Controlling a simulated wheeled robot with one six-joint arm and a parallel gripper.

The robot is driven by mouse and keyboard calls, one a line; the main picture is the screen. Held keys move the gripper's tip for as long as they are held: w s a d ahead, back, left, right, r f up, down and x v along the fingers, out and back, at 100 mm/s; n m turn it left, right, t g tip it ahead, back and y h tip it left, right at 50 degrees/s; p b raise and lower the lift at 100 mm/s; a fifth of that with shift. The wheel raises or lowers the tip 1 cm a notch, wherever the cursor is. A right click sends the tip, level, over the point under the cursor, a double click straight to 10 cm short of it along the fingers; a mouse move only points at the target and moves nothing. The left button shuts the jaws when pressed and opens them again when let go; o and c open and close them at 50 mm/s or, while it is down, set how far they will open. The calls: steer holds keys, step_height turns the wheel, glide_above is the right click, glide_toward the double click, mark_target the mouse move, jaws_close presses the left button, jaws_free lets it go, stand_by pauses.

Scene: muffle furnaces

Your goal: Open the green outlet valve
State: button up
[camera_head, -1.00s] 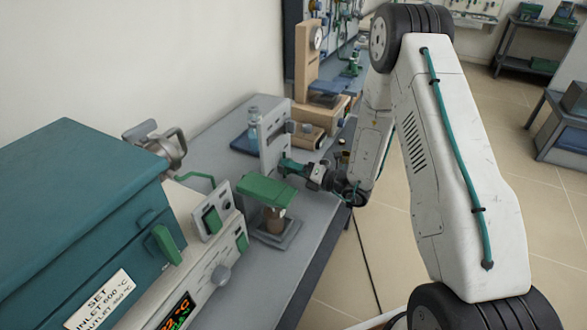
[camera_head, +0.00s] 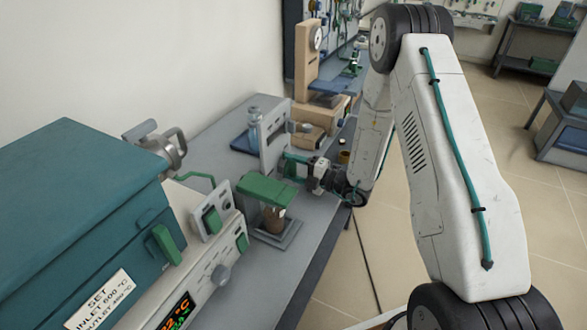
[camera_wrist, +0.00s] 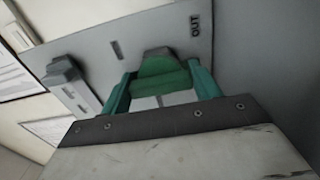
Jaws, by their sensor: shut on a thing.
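The green outlet valve handle (camera_wrist: 162,68) sits on a grey upright panel (camera_wrist: 120,30) marked OUT in the wrist view. My gripper (camera_wrist: 161,82) has its two green fingers on either side of the handle and is shut on it. In the head view my gripper (camera_head: 290,166) is at the lower right part of the panel (camera_head: 272,138), and it hides the handle there. How far the valve is turned cannot be told.
A green-topped stand (camera_head: 267,190) is close in front of my gripper. The teal furnace (camera_head: 80,210) fills the left. A beige device (camera_head: 312,75) stands behind the panel. The bench (camera_head: 245,285) is bare near its front edge.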

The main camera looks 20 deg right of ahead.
steer(key=shift+s+f, duration=0.1)
stand_by(0.3)
steer(key=o, duration=1)
steer(key=v, duration=0.7)
steer(key=shift+s+d, duration=0.3)
steer(key=shift+d, duration=0.05)
